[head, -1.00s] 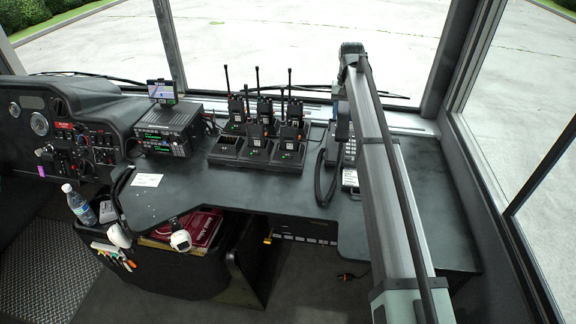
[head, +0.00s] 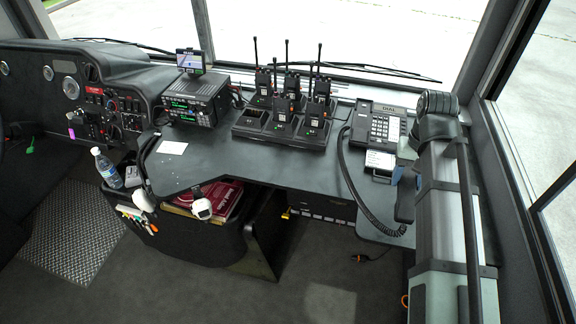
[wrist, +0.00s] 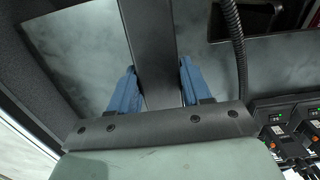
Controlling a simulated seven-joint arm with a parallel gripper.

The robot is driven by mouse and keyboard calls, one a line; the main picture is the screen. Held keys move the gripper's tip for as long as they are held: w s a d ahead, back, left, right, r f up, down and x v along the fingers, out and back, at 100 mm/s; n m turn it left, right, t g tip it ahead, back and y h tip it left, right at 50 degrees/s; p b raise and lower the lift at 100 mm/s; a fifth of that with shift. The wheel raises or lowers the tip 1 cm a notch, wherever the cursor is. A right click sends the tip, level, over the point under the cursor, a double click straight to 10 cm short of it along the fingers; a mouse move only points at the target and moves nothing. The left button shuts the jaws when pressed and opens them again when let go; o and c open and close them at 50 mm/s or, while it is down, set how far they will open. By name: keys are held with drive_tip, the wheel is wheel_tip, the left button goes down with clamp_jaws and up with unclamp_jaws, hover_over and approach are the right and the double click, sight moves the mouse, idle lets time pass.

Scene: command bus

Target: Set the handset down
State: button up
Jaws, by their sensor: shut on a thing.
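My gripper (wrist: 158,78) is shut on the black handset (wrist: 150,40), with one blue finger on each side of it in the wrist view. In the head view the handset (head: 405,200) hangs upright below my gripper, in front and to the right of the desk phone (head: 381,124), apart from it. Its coiled cord (head: 349,185) runs from the phone's left side, loops over the desk's front and comes up to the handset. The phone's dialling keys show, and no handset lies on it. My arm hides part of the desk to the right.
Several radios stand in a charger rack (head: 252,124) left of the phone. A small light-coloured box (head: 380,160) lies just in front of the phone. The dark desk (head: 300,168) is bare between rack and cord. The window post and side window close off the right.

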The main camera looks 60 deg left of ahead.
drive_tip(key=s+a+m, duration=0.5)
drive_tip(key=a, duration=0.5)
drive_tip(key=s+a+f+m, duration=0.1)
drive_tip(key=s+a+m, duration=0.4)
drive_tip(key=a, duration=0.5)
drive_tip(key=s+a+f+m+g+y, duration=0.1)
drive_tip(key=s+a+m, duration=0.4)
drive_tip(key=a, duration=0.5)
drive_tip(key=shift+s+a, duration=0.2)
drive_tip(key=shift+a, duration=0.2)
drive_tip(key=m, duration=0.3)
drive_tip(key=shift+a+y, duration=0.3)
drive_tip(key=shift+a, duration=0.05)
clamp_jaws()
drive_tip(key=shift+f, duration=5)
drive_tip(key=o, duration=1.2)
unclamp_jaws()
drive_tip(key=shift+w, duration=0.1)
drive_tip(key=shift+r, duration=0.1)
